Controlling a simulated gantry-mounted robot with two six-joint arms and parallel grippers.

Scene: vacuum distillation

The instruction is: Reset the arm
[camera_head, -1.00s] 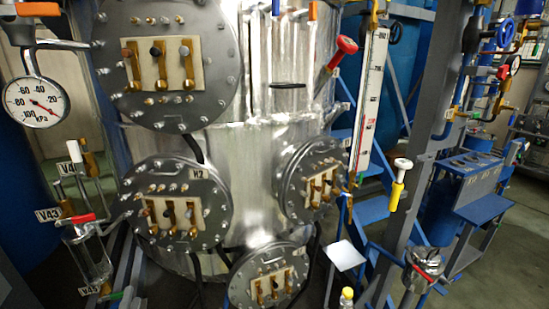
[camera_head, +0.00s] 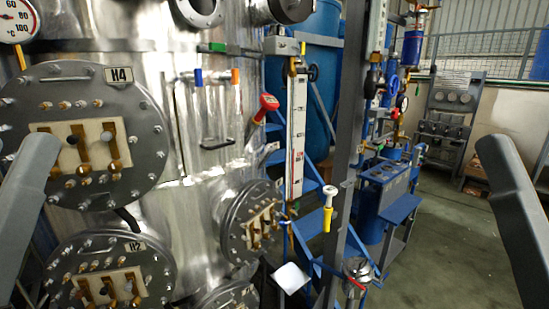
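A grey link of my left arm (camera_head: 18,212) rises along the left edge in the head view. A matching grey link of my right arm (camera_head: 516,222) slants down along the right edge. Both links are cut off by the picture edges. Neither gripper is in view, so I cannot see whether they are open or hold anything. Neither link visibly touches the equipment.
A metal vessel with bolted flanges, one labelled H4 (camera_head: 84,130), fills the left. A red-handled valve (camera_head: 265,105), a white scale (camera_head: 297,135) and a grey post (camera_head: 350,150) stand mid-view. A blue-topped bench (camera_head: 384,172) stands behind. Floor (camera_head: 450,250) is clear at right.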

